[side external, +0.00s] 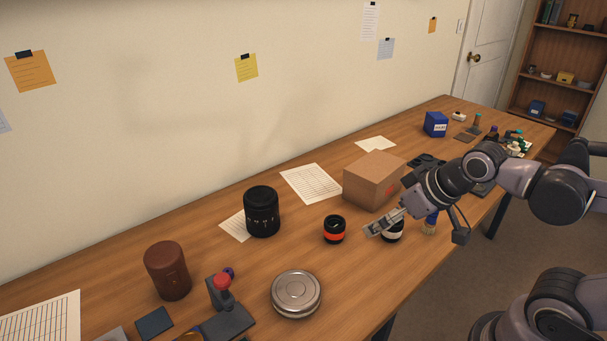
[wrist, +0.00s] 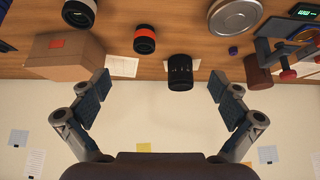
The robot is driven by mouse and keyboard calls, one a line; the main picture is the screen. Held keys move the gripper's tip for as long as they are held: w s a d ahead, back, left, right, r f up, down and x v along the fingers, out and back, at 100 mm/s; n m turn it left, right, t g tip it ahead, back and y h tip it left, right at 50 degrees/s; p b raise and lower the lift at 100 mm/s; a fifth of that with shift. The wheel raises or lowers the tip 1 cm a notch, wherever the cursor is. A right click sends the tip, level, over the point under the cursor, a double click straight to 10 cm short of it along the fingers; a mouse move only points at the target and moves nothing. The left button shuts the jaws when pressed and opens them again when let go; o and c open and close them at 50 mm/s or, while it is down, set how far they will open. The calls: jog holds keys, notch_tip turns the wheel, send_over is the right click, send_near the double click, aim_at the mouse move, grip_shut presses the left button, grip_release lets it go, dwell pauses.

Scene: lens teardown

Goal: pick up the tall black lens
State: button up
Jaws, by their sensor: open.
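The tall black lens (side external: 262,212) stands upright on the wooden table, towards the wall side, with a ring of small white marks around its middle. In the wrist view the lens (wrist: 180,72) shows upside down, ahead of my gripper and between the lines of its two fingers. My gripper (side external: 377,229) is at the right of the lens in the side view, over the table near the front edge, apart from the lens. In the wrist view my gripper (wrist: 160,90) has its fingers wide apart with nothing between them.
A short black lens with an orange band (side external: 334,230) stands between my gripper and the tall lens. A white-banded lens (side external: 392,231) is beside my gripper. A cardboard box (side external: 374,180) stands behind. A round metal tin (side external: 296,293) and a brown leather case (side external: 167,270) are nearer the camera.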

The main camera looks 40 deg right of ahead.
jog(key=w+a+r+n+g, duration=0.1)
jog(key=w+r+n, duration=0.3)
jog(key=w+n, duration=0.25)
jog(key=n+g+h, duration=0.3)
jog(key=n, duration=1.7)
send_near(257, 199)
jog(key=x, duration=0.4)
jog(key=shift+s+d+f, duration=0.15)
jog(key=shift+d+f, duration=0.15)
jog(key=shift+f, duration=0.1)
jog(key=shift+w+a+f+n, duration=0.2)
jog(key=shift+w+f+n, duration=0.1)
jog(key=shift+f, duration=0.25)
jog(key=x, duration=0.4)
jog(key=shift+w+d+f, duration=0.1)
jog(key=shift+d+f, duration=0.05)
jog(key=shift+f, duration=0.05)
jog(key=shift+s+x, duration=0.2)
jog(key=shift+x, duration=2.8)
jog(key=shift+d, duration=0.2)
jog(key=c, duration=1.6)
